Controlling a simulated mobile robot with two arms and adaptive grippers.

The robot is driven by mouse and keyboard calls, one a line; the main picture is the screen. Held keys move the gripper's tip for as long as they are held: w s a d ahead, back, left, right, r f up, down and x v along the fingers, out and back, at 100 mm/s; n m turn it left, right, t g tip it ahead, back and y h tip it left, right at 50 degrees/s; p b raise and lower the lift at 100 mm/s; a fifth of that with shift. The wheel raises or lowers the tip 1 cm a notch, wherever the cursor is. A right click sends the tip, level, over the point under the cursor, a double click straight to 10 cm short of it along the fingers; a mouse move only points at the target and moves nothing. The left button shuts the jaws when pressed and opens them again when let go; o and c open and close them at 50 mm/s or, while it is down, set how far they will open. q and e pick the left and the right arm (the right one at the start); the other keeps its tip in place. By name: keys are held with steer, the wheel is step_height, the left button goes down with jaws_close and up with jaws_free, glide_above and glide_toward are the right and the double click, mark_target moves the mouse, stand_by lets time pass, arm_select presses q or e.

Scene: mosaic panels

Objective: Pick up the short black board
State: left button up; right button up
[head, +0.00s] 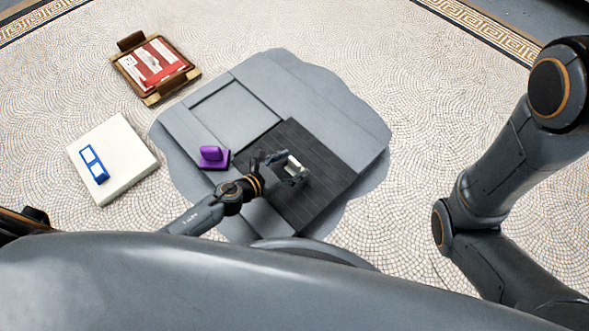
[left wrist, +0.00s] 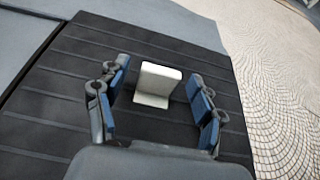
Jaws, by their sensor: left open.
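The black board (head: 325,165) is a dark, grooved panel lying in the grey floor patch. It fills much of the left wrist view (left wrist: 65,110). An off-white handle (left wrist: 160,82) stands up from the board; a bit of it shows in the head view (head: 294,164). My left gripper (head: 286,170) is open just above the board. In the left wrist view its fingers (left wrist: 160,90) stand apart on either side of the handle, with gaps on both sides. Part of the board is hidden behind my left arm. My right gripper is out of view.
A purple handled piece (head: 213,157) stands on the grey patch (head: 300,80), next to an empty-looking rectangular recess (head: 235,115). A white block with a blue frame (head: 125,150) and a brown tray with red and white pieces (head: 155,67) lie left on the mosaic floor.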

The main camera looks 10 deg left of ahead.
arm_select(q)
steer(key=shift+x, duration=0.75)
steer(key=c, duration=1.2)
steer(key=shift+c, duration=1.1)
steer(key=shift+a+r, duration=0.1)
steer(key=shift+r, duration=0.05)
